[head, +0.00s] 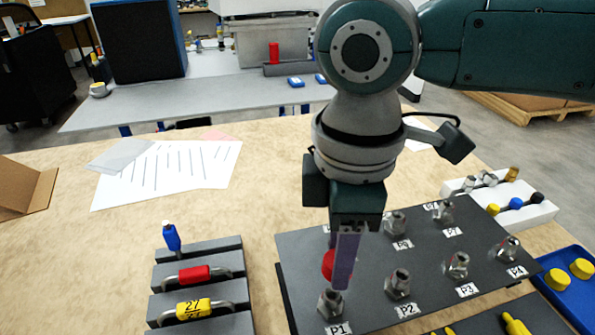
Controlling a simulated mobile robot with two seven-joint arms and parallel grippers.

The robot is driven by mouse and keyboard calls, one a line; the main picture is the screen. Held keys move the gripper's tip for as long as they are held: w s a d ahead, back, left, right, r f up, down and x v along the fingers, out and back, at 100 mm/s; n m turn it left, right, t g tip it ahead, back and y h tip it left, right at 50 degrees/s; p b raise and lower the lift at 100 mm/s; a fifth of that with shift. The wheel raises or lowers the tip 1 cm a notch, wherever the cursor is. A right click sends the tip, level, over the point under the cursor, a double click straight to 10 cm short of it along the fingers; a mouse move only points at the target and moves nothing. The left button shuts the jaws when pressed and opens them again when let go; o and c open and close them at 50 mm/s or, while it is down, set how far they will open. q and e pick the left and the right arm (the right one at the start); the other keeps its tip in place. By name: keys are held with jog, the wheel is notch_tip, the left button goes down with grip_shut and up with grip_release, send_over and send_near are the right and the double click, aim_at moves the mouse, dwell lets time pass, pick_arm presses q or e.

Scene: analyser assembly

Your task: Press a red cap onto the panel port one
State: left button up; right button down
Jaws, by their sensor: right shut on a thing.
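My right gripper (343,266) comes down from above over the dark panel (296,258), fingers pointing down. It is shut on a red cap (328,264), which is partly hidden behind a finger. The cap is close above the metal port labelled P1 (331,305), at the panel's front left. From this angle I cannot tell whether cap and port touch. The top of P1 shows just below the fingertips. Ports P2 (400,286), P3 (458,266) and P4 (508,248) run to the right, bare. My left gripper is not in view.
A dark stepped rack (230,262) at left holds blue, red and yellow handled parts. A white block (540,212) with small caps stands at right, beside a blue tray (552,262) with yellow caps. More ports line the panel's back row. Paper sheets (168,175) lie on clear table.

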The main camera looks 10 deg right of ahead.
jog(key=shift+f+b, duration=1.45)
jog(key=shift+b, duration=0.15)
jog(key=shift+f, duration=0.8)
jog(key=shift+a, duration=0.1)
jog(key=shift+f, duration=0.15)
jog(key=shift+p, duration=0.35)
jog(key=shift+f, duration=0.3)
jog(key=shift+f+b, duration=0.65)
jog(key=shift+f, duration=0.1)
jog(key=shift+c, duration=1.8)
grip_release()
